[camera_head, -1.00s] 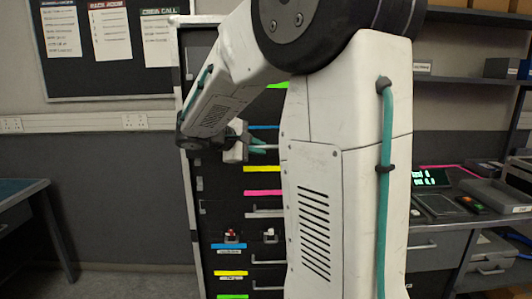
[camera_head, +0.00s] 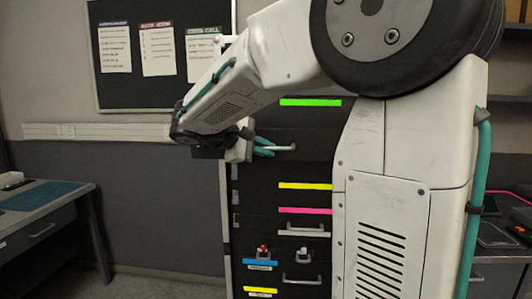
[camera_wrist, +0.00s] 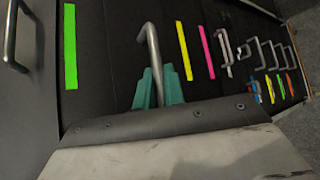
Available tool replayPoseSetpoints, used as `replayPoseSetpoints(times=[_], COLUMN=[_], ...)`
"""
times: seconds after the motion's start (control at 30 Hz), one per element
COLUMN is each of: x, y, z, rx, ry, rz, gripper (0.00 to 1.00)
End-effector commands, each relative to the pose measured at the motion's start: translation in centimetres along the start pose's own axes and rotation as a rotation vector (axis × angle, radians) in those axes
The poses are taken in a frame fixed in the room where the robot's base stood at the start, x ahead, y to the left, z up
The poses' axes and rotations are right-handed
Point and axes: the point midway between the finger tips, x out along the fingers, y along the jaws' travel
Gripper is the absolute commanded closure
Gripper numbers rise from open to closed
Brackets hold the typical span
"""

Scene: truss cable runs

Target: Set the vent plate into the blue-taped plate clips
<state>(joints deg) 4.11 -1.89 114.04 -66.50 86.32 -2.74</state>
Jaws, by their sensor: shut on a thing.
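My gripper (camera_head: 262,147), with teal fingers, is shut on a silver bar handle (camera_head: 283,148) at the front of the dark drawer cabinet. In the wrist view, the teal fingers (camera_wrist: 157,90) hold this handle (camera_wrist: 152,48) on a dark panel between green and yellow tape. I cannot make out the vent plate for certain. I cannot tell whether these are the plate clips. My arm hides the cabinet's right part.
The cabinet front carries green (camera_head: 310,102), yellow (camera_head: 305,186) and pink (camera_head: 305,210) tapes, with more handles below. A desk (camera_head: 40,215) stands at the left, with open floor between it and the cabinet. A dark notice board (camera_head: 165,80) hangs behind.

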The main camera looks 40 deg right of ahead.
Motion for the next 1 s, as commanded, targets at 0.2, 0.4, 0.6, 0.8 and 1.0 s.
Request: replayPoseSetpoints(times=[0.2,0.4,0.6,0.8,1.0], x=[-0.2,-0.3,-0.4,-1.0,-1.6], y=[0.5,0.6,0.4,-0.1,-0.7], z=[0.3,0.3,0.4,1.0,1.6], rx=[0.002,0.001,0.002,0.001,0.001], ry=[0.000,0.000,0.000,0.002,0.001], rz=[0.001,0.001,0.001,0.001,0.001], gripper=[1.00,1.00,1.00,1.00,1.00])
